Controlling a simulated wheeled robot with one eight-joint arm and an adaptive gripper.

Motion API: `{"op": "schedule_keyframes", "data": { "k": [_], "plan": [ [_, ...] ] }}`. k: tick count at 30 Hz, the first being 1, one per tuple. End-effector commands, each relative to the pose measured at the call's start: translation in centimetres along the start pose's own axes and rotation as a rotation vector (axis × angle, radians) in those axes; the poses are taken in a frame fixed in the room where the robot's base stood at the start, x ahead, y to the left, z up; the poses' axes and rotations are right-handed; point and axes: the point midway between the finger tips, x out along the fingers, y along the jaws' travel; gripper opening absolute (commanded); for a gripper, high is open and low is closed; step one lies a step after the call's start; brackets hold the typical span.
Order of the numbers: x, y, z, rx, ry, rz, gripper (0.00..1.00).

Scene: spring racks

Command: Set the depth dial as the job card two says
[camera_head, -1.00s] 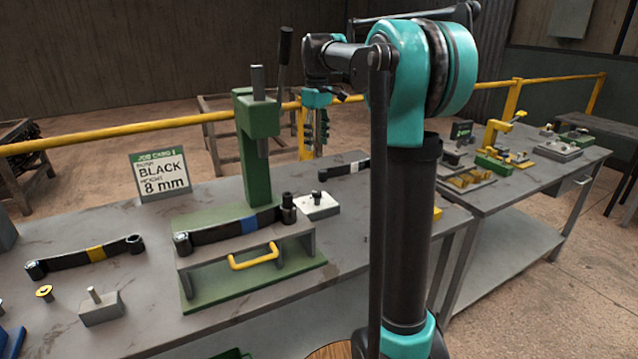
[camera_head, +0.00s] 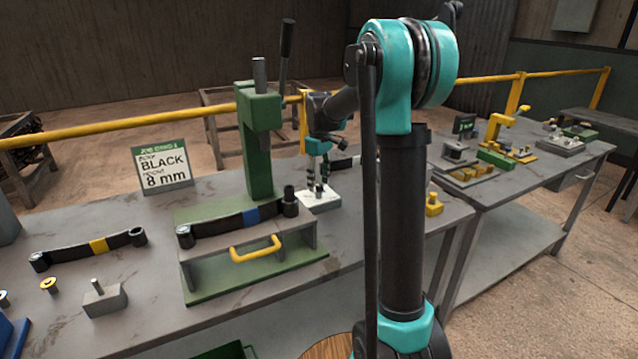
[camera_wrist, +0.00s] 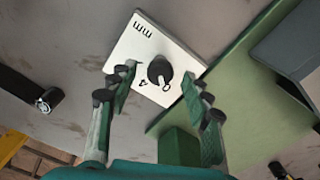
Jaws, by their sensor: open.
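The depth dial is a white plate (camera_head: 328,203) on the bench, right of the green press; it also shows in the wrist view (camera_wrist: 150,40). A dark knob (camera_wrist: 160,70) stands on the plate, which bears "mm", "4" and "0", upside down in the wrist view. The knob's exact setting cannot be told. My gripper (camera_wrist: 159,78) is open and empty, pointing down, with one finger on each side of the knob as seen from the wrist. In the head view my gripper (camera_head: 318,186) is over the plate. A job card (camera_head: 164,168) reads "BLACK" and "8 mm"; its small header seems to say 1.
The green press (camera_head: 258,150), with its lever, rises just left of the dial. A black strap with a blue band (camera_head: 250,216) lies on the fixture before it. Another strap with a yellow band (camera_head: 98,246) lies further left. A second bench (camera_head: 540,170) stands at right.

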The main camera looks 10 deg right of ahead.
Motion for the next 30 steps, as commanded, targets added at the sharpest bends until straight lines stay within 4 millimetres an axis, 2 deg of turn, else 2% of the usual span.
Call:
{"op": "schedule_keyframes", "data": {
  "k": [5,13,24,30],
  "plan": [
    [0.91,-0.01,0.02,0.000,0.000,0.000,0.49],
    [0.97,-0.02,0.02,0.000,0.000,0.000,0.48],
    [0.95,-0.02,0.02,0.000,0.000,0.000,0.02],
    [0.94,-0.02,0.02,0.008,0.000,0.000,0.00]
  ]
}}
